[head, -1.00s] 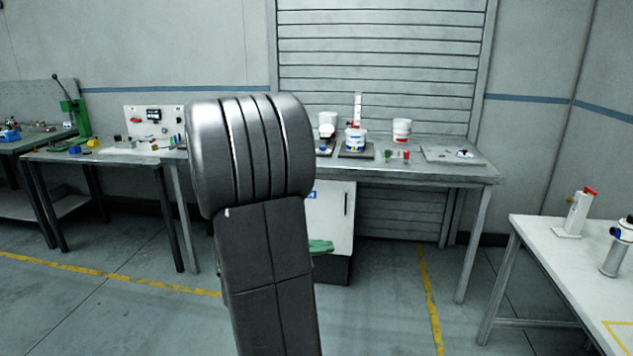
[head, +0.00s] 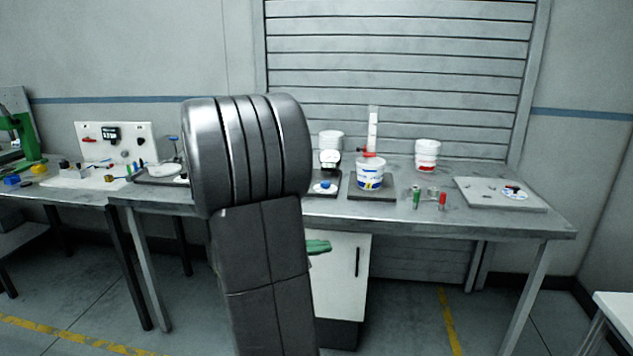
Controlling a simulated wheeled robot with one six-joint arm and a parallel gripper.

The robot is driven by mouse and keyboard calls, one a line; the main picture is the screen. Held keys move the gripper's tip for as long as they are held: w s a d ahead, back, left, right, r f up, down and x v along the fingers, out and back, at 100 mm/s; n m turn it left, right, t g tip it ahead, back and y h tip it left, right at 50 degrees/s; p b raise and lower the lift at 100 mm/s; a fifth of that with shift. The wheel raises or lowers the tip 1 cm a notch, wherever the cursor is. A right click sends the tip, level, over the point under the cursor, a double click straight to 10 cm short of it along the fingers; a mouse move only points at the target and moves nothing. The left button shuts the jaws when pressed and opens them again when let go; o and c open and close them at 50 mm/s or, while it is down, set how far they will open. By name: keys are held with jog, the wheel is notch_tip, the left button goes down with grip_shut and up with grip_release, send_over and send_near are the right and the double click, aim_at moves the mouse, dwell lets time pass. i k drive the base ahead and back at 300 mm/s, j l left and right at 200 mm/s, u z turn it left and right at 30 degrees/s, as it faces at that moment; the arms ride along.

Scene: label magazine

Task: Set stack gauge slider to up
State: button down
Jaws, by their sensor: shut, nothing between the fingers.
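A tall, narrow white upright (head: 373,128) stands on the grey workbench, behind a white and blue tub. A small red part (head: 367,153) shows low on it. It looks like a gauge with a slider, but it is too small and far to be sure, and the tub hides its foot. My gripper is not in view. Only dark links of my arm show, in front of the bench, hiding its left part.
The workbench (head: 550,226) carries the tub (head: 370,173), a red-banded tub (head: 428,155), small green and red items and a flat grey plate (head: 475,195). A white cabinet (head: 343,285) stands below. A white table corner (head: 615,303) is at right. Floor in front is clear.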

aim_at(365, 153)
jog(key=i, duration=1.7)
jog(key=i+z, duration=0.2)
jog(key=i, duration=0.2)
jog(key=i+j+z, duration=0.15)
jog(key=i, duration=0.25)
